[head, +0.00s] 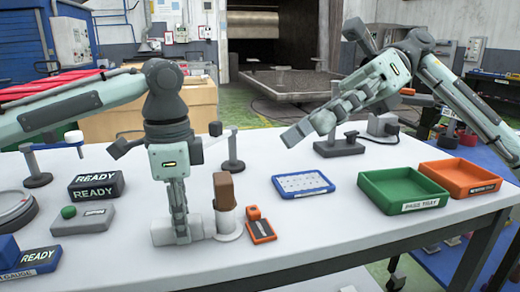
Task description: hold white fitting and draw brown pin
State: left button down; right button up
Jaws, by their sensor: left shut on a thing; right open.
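The white fitting (229,222) stands on the white table near the front middle. The brown pin (224,190) stands upright in its top, with its thick upper part exposed. My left gripper (190,230) points down at the fitting's left side and is shut on it. Its fingers hide part of the fitting's left side. My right gripper (300,132) is open and empty, raised above the back of the table, up and to the right of the pin and apart from it.
An orange-and-black device (260,230) stands close to the fitting's right. A blue-rimmed tray (303,184), a green tray (403,189) and an orange tray (462,178) lie to the right. A button box (84,218) and READY signs (96,187) stand left. The front right tabletop is clear.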

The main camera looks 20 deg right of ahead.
jog(key=w+a+f+t+h, duration=0.2)
jog(key=w+a+f+h, duration=0.1)
jog(key=f+h, duration=0.1)
jog(key=t+h, duration=0.3)
send_near(225, 208)
jog(key=w+d, duration=0.1)
jog(key=shift+n+t, duration=0.3)
jog(key=x, duration=1.2)
jog(key=shift+w+d, duration=0.1)
jog(key=shift+w, duration=0.2)
jog(key=c, duration=1.5)
